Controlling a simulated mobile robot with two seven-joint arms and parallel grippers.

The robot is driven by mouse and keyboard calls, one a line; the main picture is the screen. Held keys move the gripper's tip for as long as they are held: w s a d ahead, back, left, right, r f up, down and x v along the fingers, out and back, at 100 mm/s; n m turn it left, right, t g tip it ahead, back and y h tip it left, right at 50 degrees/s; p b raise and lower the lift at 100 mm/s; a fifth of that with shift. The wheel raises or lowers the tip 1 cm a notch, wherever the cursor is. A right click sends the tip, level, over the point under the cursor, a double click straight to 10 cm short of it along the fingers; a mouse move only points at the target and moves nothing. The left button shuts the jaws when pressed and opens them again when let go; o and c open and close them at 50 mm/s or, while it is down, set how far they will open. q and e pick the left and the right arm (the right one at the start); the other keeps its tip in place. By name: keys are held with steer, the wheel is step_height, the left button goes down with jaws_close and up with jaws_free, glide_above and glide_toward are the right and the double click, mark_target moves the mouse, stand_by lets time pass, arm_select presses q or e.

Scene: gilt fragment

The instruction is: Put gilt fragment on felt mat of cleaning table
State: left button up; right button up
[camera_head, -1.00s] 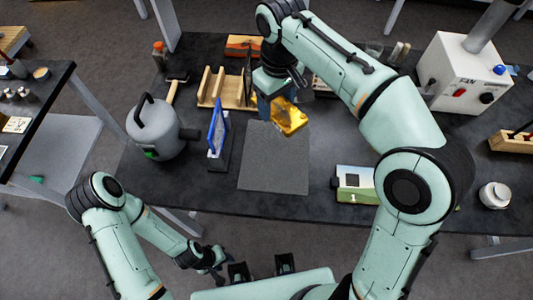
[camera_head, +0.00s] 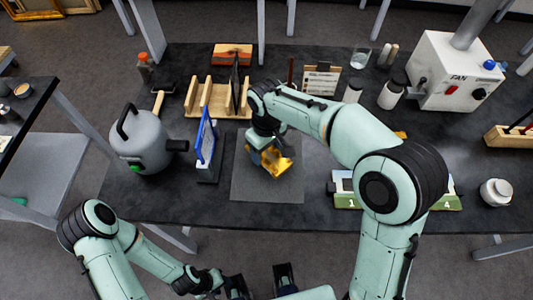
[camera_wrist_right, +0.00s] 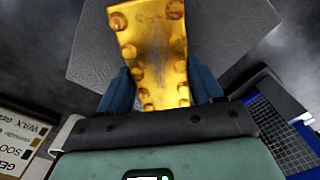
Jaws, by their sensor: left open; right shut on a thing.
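The gilt fragment (camera_head: 277,162) is a golden, bossed piece held over the grey felt mat (camera_head: 268,188) on the dark table. My right gripper (camera_head: 265,152) is shut on it. In the right wrist view the fragment (camera_wrist_right: 152,45) sits between the two blue-grey fingers (camera_wrist_right: 160,88), with the mat (camera_wrist_right: 225,30) behind it. I cannot tell whether the fragment touches the mat. My left gripper (camera_head: 260,282) is open and empty at the bottom of the head view, in front of the table edge.
A blue-framed stand (camera_head: 206,140) and a grey kettle-like pot (camera_head: 147,140) stand left of the mat. A wooden rack (camera_head: 212,98) is behind it. A white FAN box (camera_head: 452,72) stands at the back right.

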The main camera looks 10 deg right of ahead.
mark_target(267, 152)
steer(key=shift+f, duration=1.15)
steer(key=shift+f, duration=0.1)
steer(key=o, duration=1.2)
steer(key=shift+c, duration=0.2)
step_height(267, 152, up, 12)
steer(key=p, duration=0.1)
steer(key=shift+p, duration=0.35)
